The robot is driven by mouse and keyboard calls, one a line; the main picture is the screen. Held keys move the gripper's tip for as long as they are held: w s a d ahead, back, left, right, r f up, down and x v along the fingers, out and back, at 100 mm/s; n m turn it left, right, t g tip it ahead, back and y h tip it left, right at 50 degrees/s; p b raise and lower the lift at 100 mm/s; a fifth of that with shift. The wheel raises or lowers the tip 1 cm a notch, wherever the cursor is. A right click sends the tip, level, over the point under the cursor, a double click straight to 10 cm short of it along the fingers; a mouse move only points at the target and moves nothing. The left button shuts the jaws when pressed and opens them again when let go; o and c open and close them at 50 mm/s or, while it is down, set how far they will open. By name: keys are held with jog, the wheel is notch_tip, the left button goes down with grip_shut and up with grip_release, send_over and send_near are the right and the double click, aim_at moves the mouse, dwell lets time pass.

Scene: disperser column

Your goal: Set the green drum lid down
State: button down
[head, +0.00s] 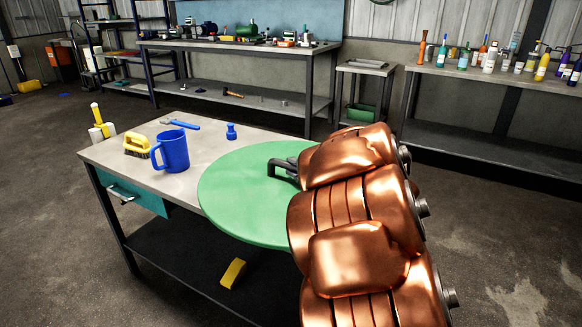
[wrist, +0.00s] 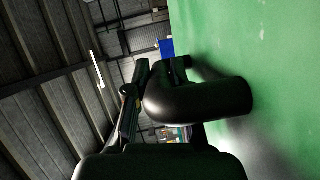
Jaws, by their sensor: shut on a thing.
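The green drum lid (head: 240,195) is a large flat green disc in the head view. It lies level over the right part of the workbench and reaches past its front edge. I cannot tell whether it touches the top. Its green face fills the right of the wrist view (wrist: 280,60). Its dark bent handle (wrist: 205,98) stands out from that face. My gripper (wrist: 158,85) is shut on the handle. In the head view the handle (head: 283,167) shows just left of my copper arm, which hides most of my gripper and the lid's right side.
The workbench (head: 120,155) holds a blue mug (head: 172,151), a yellow brush (head: 137,146), a blue-handled tool (head: 180,123) and a small blue weight-like piece (head: 231,131). A yellow block (head: 232,273) lies on its lower shelf. Cluttered benches stand along the back wall.

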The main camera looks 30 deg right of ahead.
jog(key=w+d, duration=0.2)
jog(key=d, duration=0.1)
jog(key=w+d, duration=0.2)
jog(key=w, duration=0.1)
jog(key=w+d+f, duration=0.1)
jog(key=w+d, duration=0.2)
jog(key=shift+w+d, duration=0.2)
jog(key=shift+d, duration=0.15)
jog(key=shift+w+f, duration=0.1)
jog(key=shift+f, duration=1.65)
jog(key=c, duration=1)
grip_release()
jog(key=s, duration=0.4)
jog(key=s+d, duration=0.1)
jog(key=s, duration=0.3)
jog(key=s+r, duration=0.1)
jog(key=s, duration=0.3)
jog(key=shift+d, duration=0.4)
jog(key=shift+a, duration=0.1)
